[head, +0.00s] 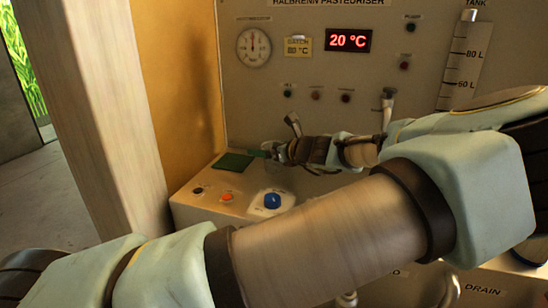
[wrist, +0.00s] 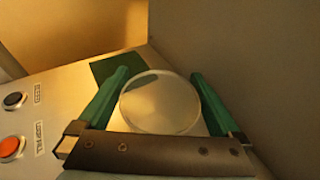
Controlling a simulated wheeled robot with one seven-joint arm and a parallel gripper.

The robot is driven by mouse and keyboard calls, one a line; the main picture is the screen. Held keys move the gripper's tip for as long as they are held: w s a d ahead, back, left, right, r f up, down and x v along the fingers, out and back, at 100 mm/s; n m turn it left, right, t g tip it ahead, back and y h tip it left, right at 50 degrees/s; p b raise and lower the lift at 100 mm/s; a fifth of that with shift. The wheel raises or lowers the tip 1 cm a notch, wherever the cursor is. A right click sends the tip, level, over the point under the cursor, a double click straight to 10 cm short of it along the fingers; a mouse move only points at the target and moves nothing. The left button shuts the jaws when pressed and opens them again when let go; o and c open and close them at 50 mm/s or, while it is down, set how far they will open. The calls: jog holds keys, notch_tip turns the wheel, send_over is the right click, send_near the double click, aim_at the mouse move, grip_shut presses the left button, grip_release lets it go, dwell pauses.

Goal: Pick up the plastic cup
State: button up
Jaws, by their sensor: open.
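The plastic cup (wrist: 160,103) is clear and shows as a round rim in the wrist view, seen from above. My gripper (wrist: 160,74) is open, with one green finger to the left of the cup and one to the right. A narrow gap seems to show at the left finger; whether the right finger touches the cup I cannot tell. In the head view my gripper (head: 262,153) is small, at the back of the ledge beside a dark green mat (head: 233,161). I cannot make out the cup there.
An orange button (head: 227,197), a black button (head: 198,190) and a blue knob (head: 272,200) sit on the ledge left of and in front of my gripper. The pasteuriser panel (head: 300,65) rises behind. A pale post (head: 92,100) stands at left.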

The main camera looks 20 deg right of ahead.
jog(key=c, duration=1.1)
jog(key=shift+r, duration=0.1)
